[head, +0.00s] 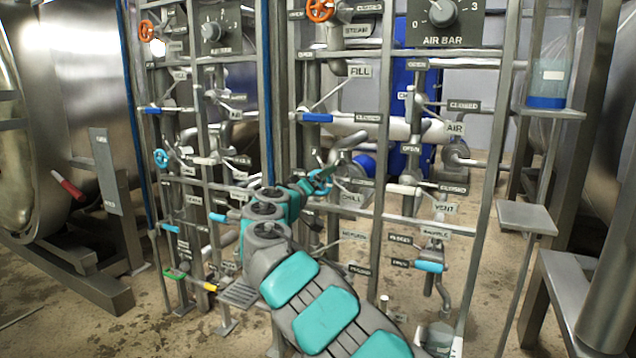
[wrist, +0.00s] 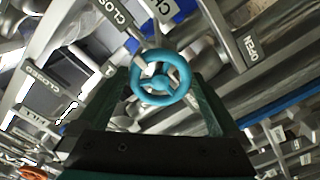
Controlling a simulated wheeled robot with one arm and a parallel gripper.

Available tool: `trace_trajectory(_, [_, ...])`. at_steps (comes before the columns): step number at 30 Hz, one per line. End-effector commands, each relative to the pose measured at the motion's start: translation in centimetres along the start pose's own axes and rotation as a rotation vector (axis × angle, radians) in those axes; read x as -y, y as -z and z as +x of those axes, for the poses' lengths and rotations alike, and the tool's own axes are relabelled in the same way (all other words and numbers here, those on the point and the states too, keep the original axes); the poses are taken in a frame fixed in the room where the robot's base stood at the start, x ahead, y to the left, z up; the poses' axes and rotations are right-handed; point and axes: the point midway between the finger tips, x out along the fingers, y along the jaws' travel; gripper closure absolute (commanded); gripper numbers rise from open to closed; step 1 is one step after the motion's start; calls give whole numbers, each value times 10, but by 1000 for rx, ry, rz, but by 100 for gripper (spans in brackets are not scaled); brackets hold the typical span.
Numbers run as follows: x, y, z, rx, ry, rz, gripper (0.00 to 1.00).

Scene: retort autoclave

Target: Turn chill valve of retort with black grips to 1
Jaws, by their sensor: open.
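A cyan handwheel (wrist: 161,77) shows in the wrist view between the two dark green fingers of my gripper (wrist: 166,82). The fingers are apart, one on each side of the wheel; whether they touch its rim I cannot tell. The black grips of the retort are not clearly visible.
Pipes and posts crowd the panel. A blue FILL lever (head: 317,118) sits above, a white lever (head: 404,190) to the right. A similar cyan handwheel (head: 160,158) is on the left panel. A retort with a red handle (head: 68,186) stands left. A small shelf (head: 526,217) juts out right.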

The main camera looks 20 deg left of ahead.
Motion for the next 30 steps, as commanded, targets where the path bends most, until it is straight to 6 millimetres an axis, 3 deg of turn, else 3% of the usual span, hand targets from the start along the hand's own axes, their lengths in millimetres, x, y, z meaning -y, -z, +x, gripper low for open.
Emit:
trace_trajectory(4, [0, 0, 0, 0, 0, 0, 1])
trace_trajectory(23, [0, -1, 0, 1, 1, 0, 71])
trace_trajectory(30, [0, 0, 0, 2, 1, -21, 71])
